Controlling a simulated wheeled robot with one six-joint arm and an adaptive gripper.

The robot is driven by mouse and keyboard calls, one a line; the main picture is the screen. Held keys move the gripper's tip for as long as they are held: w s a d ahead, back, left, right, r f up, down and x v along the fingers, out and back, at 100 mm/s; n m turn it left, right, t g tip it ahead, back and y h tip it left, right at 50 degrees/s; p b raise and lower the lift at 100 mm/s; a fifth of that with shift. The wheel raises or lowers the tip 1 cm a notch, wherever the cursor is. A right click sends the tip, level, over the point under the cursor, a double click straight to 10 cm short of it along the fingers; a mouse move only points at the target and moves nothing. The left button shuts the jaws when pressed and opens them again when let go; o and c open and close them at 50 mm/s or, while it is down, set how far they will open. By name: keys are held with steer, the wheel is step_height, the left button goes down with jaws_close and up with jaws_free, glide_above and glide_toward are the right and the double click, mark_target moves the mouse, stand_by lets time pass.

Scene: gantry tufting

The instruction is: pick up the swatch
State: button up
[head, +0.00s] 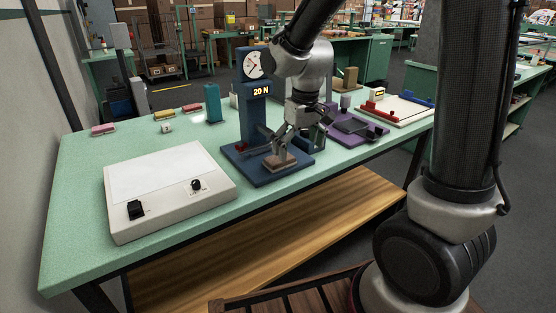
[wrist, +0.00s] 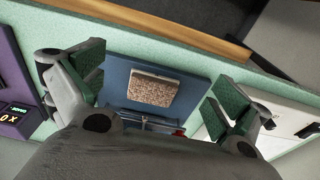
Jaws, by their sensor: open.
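The swatch (wrist: 152,91) is a small speckled tan-brown square with a paler edge. It lies on the blue base (wrist: 113,78) of the test stand. In the head view the swatch (head: 280,164) shows on the blue base, just below my gripper (head: 281,148). In the wrist view my gripper (wrist: 158,88) is open, its green-padded fingers spread wide on either side of the swatch. They appear apart from it, with nothing between the pads held. The exact height above the swatch is hard to tell.
A white light box (head: 170,200) stands left, a purple device (head: 358,130) right. The green table's (head: 75,215) front left strip is clear.

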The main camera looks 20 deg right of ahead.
steer(key=r+t, duration=0.1)
steer(key=t, duration=0.1)
glide_above(280, 161)
steer(key=d, duration=0.2)
steer(key=shift+a+y, duration=0.1)
steer(key=shift+y, duration=0.2)
steer(key=x, duration=0.7)
steer(key=shift+s+a+f, duration=0.2)
steer(key=shift+a+f, duration=0.1)
steer(key=shift+f, duration=0.05)
steer(key=c, duration=0.8)
